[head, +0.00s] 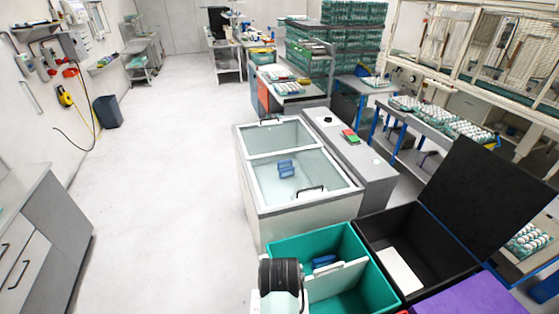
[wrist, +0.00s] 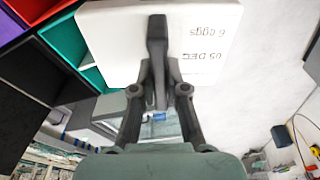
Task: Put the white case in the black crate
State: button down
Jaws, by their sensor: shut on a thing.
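A white case (wrist: 205,25) with "6 eggs" and "05 DEC" printed on it fills the upper middle of the wrist view. The print looks upside down. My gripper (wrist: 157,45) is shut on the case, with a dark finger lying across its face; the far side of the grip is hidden. The black crate (head: 376,228) stands open at the lower right of the head view, its lid raised. A flat white item (head: 400,270) lies inside it. The black crate also shows at the left of the wrist view (wrist: 22,85).
A teal crate (head: 290,237) with a white divider and blue items adjoins the black crate's left side. A purple surface (head: 470,298) lies in front of the black crate. A glass-topped chest (head: 255,195) stands behind. Open floor lies left.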

jog(key=s+r+p, duration=0.1)
jog(key=r, duration=0.1)
jog(key=s+r+p, duration=0.1)
jog(key=r+p, duration=0.1)
jog(key=s+r+p, duration=0.1)
jog(key=r+p, duration=0.1)
jog(key=r, duration=0.1)
jog(key=shift+s, duration=0.2)
jog(key=shift+f, duration=0.15)
